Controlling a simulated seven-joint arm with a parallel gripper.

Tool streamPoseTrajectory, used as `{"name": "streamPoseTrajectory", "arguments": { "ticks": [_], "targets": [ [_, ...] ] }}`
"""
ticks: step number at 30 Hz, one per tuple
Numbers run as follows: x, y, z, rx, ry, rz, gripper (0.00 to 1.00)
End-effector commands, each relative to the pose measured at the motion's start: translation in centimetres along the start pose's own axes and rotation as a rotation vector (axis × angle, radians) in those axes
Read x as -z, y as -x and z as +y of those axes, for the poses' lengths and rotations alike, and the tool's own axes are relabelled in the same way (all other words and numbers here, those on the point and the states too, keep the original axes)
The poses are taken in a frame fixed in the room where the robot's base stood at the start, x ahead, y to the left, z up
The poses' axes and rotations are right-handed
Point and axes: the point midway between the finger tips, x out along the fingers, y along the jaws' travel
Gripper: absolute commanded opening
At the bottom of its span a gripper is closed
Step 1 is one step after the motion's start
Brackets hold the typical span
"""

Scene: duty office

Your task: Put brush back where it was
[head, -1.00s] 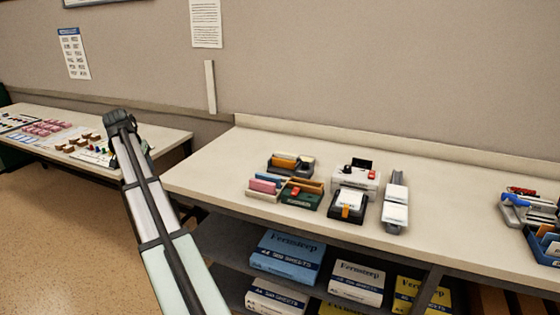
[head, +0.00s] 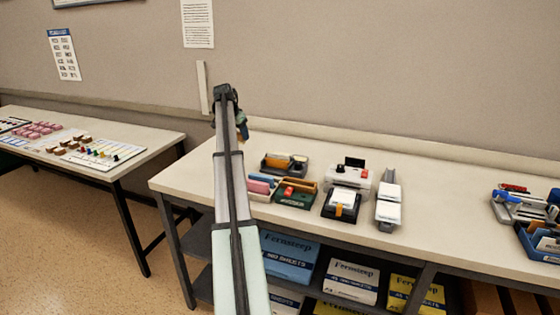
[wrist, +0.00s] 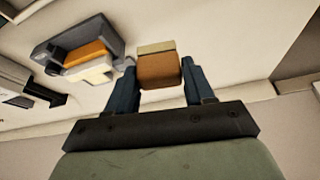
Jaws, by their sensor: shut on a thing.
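My gripper (wrist: 158,88) is shut on the brush (wrist: 158,70), a brown block with a paler tan strip along one side, seen between the two dark fingers in the wrist view. In the head view my gripper (head: 230,115) is above the left end of the long counter, and only a small orange-brown bit of the brush (head: 244,134) shows beside it. A dark grey tray (wrist: 46,52) holding an orange piece and a cream piece lies left of the held brush in the wrist view. The same tray (head: 283,171) shows in the head view, right of my gripper.
On the counter (head: 440,215), a compartment box with pink and green parts (head: 284,193), a white device (head: 346,176), a black-and-white dispenser (head: 341,206) and white blocks on a grey rail (head: 389,202) stand close together. A lower table (head: 150,140) with small pieces is at left.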

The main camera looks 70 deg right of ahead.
Motion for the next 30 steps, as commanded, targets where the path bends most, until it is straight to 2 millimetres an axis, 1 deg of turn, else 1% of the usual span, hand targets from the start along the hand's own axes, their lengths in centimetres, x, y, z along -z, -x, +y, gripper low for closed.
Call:
{"name": "streamPoseTrajectory", "arguments": {
  "ticks": [1, 3, 6, 9, 12, 15, 19, 23, 30],
  "targets": [
    [2.3, -0.9, 1.2, -0.013, -0.029, 0.000, 0.28],
    [4.5, -1.9, 2.9, -0.027, -0.065, 0.001, 0.28],
    [7.4, -3.1, 5.3, -0.047, -0.112, 0.003, 0.28],
    [9.8, -4.1, 7.4, -0.063, -0.150, 0.004, 0.28],
    [11.5, -4.9, 9.1, -0.076, -0.181, 0.005, 0.28],
    [12.6, -5.4, 10.2, -0.084, -0.200, 0.006, 0.28],
    [13.1, -6.0, 11.0, -0.089, -0.213, 0.006, 0.28],
    [12.7, -7.1, 11.2, -0.091, -0.214, 0.005, 0.28],
    [11.2, -10.5, 11.2, -0.091, -0.213, 0.004, 0.28]
  ]
}}
